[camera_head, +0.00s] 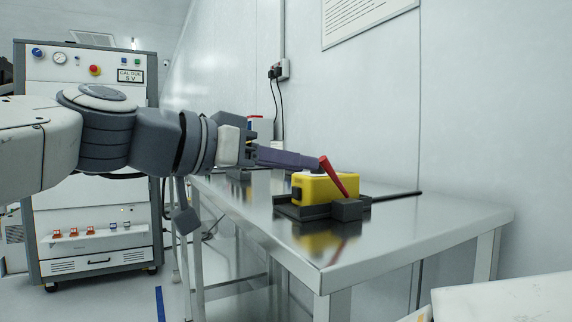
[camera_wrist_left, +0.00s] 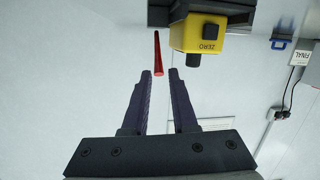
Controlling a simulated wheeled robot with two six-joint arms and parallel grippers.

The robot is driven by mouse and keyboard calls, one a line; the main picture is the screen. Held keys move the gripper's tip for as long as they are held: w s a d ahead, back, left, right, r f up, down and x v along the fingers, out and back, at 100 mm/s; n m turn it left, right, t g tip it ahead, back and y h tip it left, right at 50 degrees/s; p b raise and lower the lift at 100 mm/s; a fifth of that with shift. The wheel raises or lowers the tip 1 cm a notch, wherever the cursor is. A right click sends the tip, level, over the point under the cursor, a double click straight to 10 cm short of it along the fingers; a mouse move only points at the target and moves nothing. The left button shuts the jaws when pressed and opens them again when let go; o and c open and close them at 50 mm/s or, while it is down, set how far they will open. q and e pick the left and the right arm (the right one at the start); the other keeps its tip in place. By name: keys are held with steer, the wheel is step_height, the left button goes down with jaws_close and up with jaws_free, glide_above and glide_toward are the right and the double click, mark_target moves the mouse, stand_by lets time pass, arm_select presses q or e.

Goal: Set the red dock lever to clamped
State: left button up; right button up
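A yellow device (camera_head: 318,190) sits in a dark dock (camera_head: 347,210) on the metal table; its yellow body, marked ZERO, also shows in the left wrist view (camera_wrist_left: 207,36). The red dock lever (camera_head: 339,178) slants up and to the left from the dock's near right block, in front of the yellow body. My left gripper (camera_head: 318,163) reaches in from the left at the height of the lever's upper end. In the left wrist view the two fingers (camera_wrist_left: 160,76) are apart, with the end of the red lever (camera_wrist_left: 157,55) showing between their tips. Contact is not visible. My right gripper is out of view.
The steel table (camera_head: 440,218) is mostly bare around the dock. A black rod (camera_head: 397,195) extends right from behind the device. A grey test cabinet (camera_head: 95,240) stands at the left. A wall with a socket and cables (camera_head: 275,75) rises behind the table.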

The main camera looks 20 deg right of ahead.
arm_select(q)
steer(key=v, duration=0.4)
stand_by(0.3)
